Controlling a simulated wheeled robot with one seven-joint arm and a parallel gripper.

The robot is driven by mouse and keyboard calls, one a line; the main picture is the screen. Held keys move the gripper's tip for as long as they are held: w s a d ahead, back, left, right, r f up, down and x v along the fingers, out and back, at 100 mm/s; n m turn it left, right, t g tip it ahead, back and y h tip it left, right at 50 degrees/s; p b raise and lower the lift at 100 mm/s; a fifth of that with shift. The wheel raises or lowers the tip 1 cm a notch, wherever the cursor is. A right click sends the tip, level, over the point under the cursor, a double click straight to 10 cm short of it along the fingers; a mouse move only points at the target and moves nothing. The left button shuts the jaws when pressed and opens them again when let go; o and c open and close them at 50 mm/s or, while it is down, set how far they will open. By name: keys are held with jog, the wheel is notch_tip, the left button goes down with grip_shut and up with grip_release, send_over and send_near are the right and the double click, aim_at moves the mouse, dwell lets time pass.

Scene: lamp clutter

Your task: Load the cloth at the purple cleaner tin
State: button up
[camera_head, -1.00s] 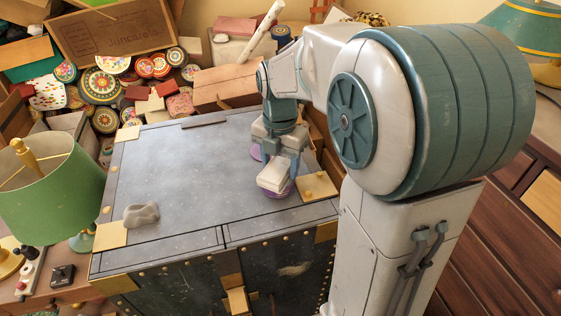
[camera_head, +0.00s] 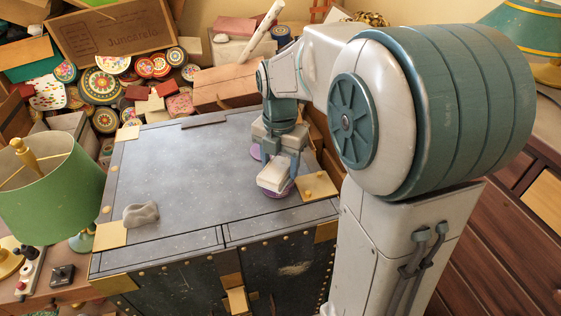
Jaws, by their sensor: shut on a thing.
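The purple cleaner tin (camera_head: 279,193) stands on the dark chest top near its right front corner, mostly hidden by what I hold. My gripper (camera_head: 277,168) points down over it, shut on a pale, folded block that looks like the cloth (camera_head: 273,177). The cloth is at the tin's mouth, seemingly touching it; the contact is hidden. A second purple round piece (camera_head: 255,152), perhaps the tin's lid, shows partly behind my gripper.
The dark chest (camera_head: 190,165) has a mostly bare top. A grey lump (camera_head: 141,213) lies at its left front. A green lamp (camera_head: 50,190) stands left of it. Boxes and round tins (camera_head: 100,85) crowd the back left. A wooden box (camera_head: 225,85) stands behind.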

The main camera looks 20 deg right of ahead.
aim_at(279, 163)
jog(key=shift+r+p, duration=2.7)
jog(key=shift+r, duration=0.8)
jog(key=shift+w, duration=0.1)
